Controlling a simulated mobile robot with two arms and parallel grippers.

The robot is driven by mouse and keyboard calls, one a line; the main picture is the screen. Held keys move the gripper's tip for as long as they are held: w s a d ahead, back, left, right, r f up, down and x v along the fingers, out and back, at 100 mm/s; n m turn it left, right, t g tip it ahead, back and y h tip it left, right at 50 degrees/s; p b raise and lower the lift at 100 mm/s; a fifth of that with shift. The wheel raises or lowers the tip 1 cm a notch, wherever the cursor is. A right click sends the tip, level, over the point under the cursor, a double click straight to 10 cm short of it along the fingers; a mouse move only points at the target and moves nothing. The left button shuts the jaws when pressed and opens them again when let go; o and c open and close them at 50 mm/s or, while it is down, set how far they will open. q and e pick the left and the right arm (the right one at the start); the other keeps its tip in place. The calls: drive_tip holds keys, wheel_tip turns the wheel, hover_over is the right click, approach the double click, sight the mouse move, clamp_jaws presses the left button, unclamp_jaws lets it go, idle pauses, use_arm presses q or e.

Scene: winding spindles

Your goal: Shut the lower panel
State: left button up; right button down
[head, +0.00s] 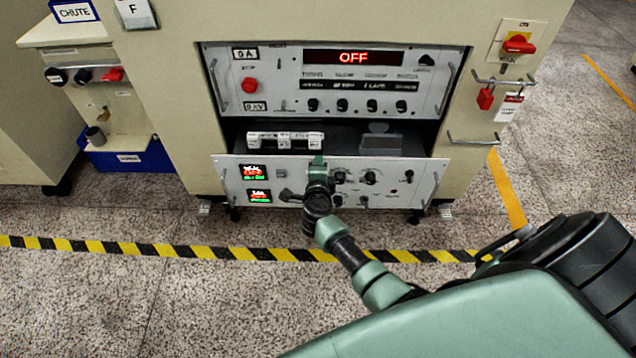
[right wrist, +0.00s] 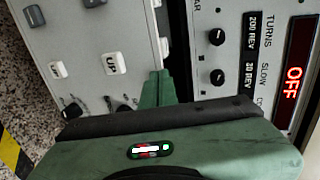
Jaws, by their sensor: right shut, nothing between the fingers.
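The lower panel (head: 232,187) is the white front with two small lit displays and several knobs, low on the beige cabinet. It stands out from the cabinet, with a dark recess showing above its top edge. In the right wrist view the lower panel (right wrist: 85,38) shows sideways at left, with a white "UP" button. My right gripper (head: 318,163) is shut and empty, in front of the panel near its top edge. Its fingers also show in the right wrist view (right wrist: 157,88); whether they touch the panel I cannot tell. My left gripper is out of view.
The upper panel (head: 280,85) with a red "OFF" display is above the recess. White blocks (head: 285,140) and a grey item (head: 380,140) sit in the recess. A red switch (head: 519,44) and handles are at right. A striped floor line (head: 120,247) crosses in front; floor there is clear.

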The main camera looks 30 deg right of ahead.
drive_tip(key=w+d, duration=0.1)
drive_tip(key=w, duration=0.2)
drive_tip(key=w+d+b, duration=0.1)
drive_tip(key=w+d, duration=0.1)
drive_tip(key=w+d+b, duration=0.1)
drive_tip(key=w+d, duration=0.1)
drive_tip(key=w, duration=0.1)
drive_tip(key=shift+w+d+f, duration=0.15)
drive_tip(key=shift+w+d, duration=0.05)
drive_tip(key=shift+w, duration=0.15)
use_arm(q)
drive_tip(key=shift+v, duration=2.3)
use_arm(e)
drive_tip(key=shift+w+d, duration=0.35)
drive_tip(key=shift+w, duration=0.3)
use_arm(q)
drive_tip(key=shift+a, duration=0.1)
use_arm(e)
drive_tip(key=shift+s, duration=0.1)
